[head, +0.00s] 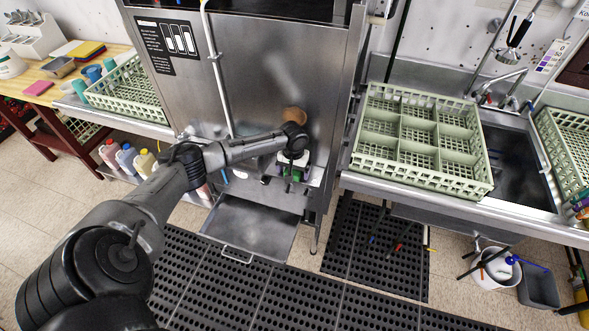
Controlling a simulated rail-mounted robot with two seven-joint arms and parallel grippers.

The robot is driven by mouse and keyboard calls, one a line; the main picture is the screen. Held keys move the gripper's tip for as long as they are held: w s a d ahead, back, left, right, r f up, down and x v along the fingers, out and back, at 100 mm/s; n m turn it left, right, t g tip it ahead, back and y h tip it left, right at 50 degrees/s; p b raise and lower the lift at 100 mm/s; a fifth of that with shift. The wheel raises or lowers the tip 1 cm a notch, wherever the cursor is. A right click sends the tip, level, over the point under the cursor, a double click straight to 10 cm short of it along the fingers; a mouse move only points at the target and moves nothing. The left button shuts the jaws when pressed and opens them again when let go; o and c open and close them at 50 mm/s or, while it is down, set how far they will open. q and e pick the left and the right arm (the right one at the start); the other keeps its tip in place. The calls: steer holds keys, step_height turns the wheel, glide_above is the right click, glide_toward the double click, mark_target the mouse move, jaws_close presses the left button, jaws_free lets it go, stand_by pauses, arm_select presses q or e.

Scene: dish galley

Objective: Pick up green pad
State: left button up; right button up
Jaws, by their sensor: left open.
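My left arm reaches in from the lower left to the front of the steel dish machine. Its gripper (289,183) points down, open, at the machine's lower right front. A small green patch (298,157) shows right beside the gripper, partly hidden by it. I cannot tell for sure whether this patch is the green pad, or whether the fingers touch it. My right gripper is not in view.
The steel dish machine (262,75) stands ahead, with a pulled-out tray (250,232) below the gripper. A green rack (420,180) sits on the right counter. Pads, including a pink one (39,88), lie on the wooden table at left. A white bucket (493,270) stands at lower right.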

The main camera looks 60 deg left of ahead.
arm_select(q)
steer(key=c, duration=1.1)
steer(key=shift+o, duration=0.2)
steer(key=shift+r, duration=0.1)
steer(key=shift+r, duration=0.5)
step_height(320, 180, up, 3)
steer(key=shift+f, duration=0.2)
steer(key=w+d+r, duration=0.2)
steer(key=d+r, duration=0.1)
steer(key=d, duration=0.2)
steer(key=w+d+r+b, duration=0.1)
steer(key=w+d+r, duration=0.1)
steer(key=d+r, duration=0.2)
steer(key=shift+w+d, duration=0.25)
steer(key=shift+d, duration=0.65)
steer(key=shift+r, duration=0.1)
